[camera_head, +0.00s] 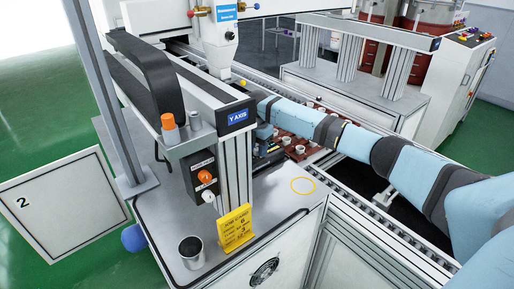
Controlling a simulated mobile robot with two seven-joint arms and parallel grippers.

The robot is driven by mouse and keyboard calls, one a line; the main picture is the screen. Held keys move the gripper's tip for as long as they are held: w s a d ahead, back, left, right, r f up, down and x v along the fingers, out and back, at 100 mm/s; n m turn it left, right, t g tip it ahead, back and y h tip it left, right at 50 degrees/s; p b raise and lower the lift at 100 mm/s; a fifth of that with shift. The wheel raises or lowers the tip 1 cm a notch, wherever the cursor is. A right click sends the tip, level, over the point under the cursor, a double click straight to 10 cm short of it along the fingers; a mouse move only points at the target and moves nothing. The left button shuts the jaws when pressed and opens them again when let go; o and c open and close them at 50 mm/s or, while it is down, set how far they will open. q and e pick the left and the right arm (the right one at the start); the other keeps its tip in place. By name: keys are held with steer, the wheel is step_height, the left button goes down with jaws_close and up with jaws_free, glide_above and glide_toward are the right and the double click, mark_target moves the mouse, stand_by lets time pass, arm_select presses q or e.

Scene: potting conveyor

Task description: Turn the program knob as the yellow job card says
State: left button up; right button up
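The yellow job card (237,230) stands upright on the grey bench top. Its larger digits look like a 6 and a 3; the other print is too small to read. A dark control box (200,172) with a small label is mounted on the post behind the card. It carries an orange round control (205,177), which may be the program knob; its setting cannot be read. My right gripper (262,146) is behind the post, at the end of the light-blue arm from the right, near the conveyor. Its fingers are partly hidden. My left gripper is not in view.
A metal cup (192,252) stands at the bench's front left. The Y AXIS post (236,160) rises from the bench. Reddish trays (297,148) with small pots lie on the conveyor.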

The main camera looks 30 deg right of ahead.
steer(key=c, duration=0.6)
steer(key=shift+r+m+p, duration=0.2)
steer(key=shift+m+p, duration=0.1)
steer(key=shift+p, duration=0.4)
steer(key=shift+r+m+p, duration=0.1)
steer(key=shift+m+p, duration=0.4)
steer(key=shift+p, duration=0.5)
steer(key=m+p, duration=0.2)
steer(key=p, duration=0.1)
steer(key=shift+m+p, duration=0.9)
steer(key=shift+p, duration=0.25)
arm_select(q)
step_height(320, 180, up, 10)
steer(key=p, duration=0.2)
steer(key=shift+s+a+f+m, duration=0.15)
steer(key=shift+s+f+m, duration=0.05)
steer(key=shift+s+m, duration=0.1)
arm_select(e)
steer(key=shift+f+m, duration=0.25)
steer(key=shift+m, duration=1.05)
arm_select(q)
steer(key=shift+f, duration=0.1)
